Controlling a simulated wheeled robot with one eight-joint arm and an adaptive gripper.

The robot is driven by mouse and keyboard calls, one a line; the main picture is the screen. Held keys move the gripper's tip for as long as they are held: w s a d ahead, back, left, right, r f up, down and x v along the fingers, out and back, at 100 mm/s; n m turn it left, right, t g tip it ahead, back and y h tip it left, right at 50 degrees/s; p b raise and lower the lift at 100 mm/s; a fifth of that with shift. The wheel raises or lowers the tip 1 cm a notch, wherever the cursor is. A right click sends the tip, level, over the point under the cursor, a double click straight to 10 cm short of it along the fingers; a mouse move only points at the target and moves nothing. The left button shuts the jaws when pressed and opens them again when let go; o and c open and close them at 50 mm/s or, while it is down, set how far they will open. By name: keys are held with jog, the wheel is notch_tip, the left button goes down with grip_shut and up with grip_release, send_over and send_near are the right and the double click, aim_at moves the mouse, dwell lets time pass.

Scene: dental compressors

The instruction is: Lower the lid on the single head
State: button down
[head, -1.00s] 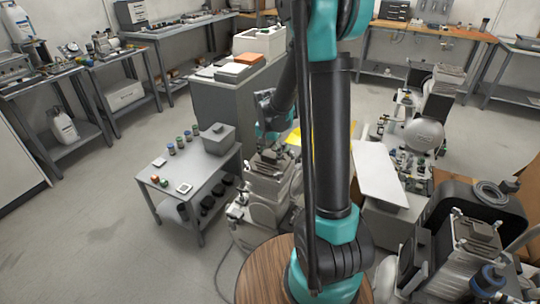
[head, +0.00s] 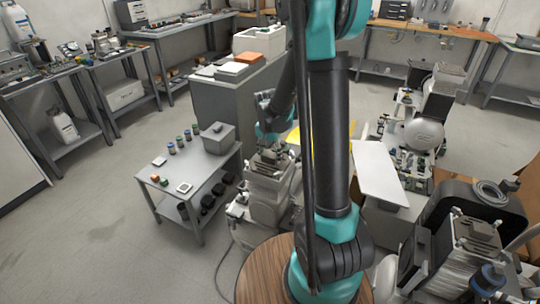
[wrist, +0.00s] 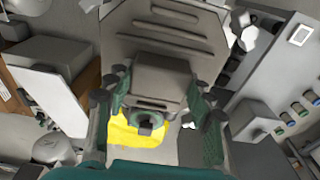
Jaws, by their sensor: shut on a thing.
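The single head compressor (head: 268,196) stands in the middle of the head view, just right of the low grey table. Its grey lid (wrist: 165,28) fills the top of the wrist view, with slots across it and a block-shaped grip (wrist: 162,78) at its near edge. My gripper (wrist: 158,95) has one finger on each side of this block and is shut on it. In the head view my gripper (head: 268,143) is small at the top of the compressor. The lid's exact angle and its seat on the body are hard to tell.
The low grey table (head: 190,192) at left carries a grey box (head: 218,138) and several small jars. A white panel (head: 377,172) stands to the right. Another ribbed machine (head: 475,245) is at lower right. Open floor (head: 100,220) lies at left.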

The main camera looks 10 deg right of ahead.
jog(key=shift+c, duration=0.2)
grip_release()
dwell(0.3)
jog(key=shift+r, duration=0.15)
jog(key=shift+r, duration=3.4)
jog(key=shift+s, duration=0.1)
jog(key=s+d+f+n+t, duration=0.1)
jog(key=s+d+n, duration=0.1)
jog(key=s, duration=0.9)
jog(key=s+d+f+n+t, duration=0.2)
jog(key=s+n, duration=0.3)
jog(key=s, duration=0.5)
jog(key=shift+s+f+y, duration=0.15)
jog(key=shift+s+y, duration=0.25)
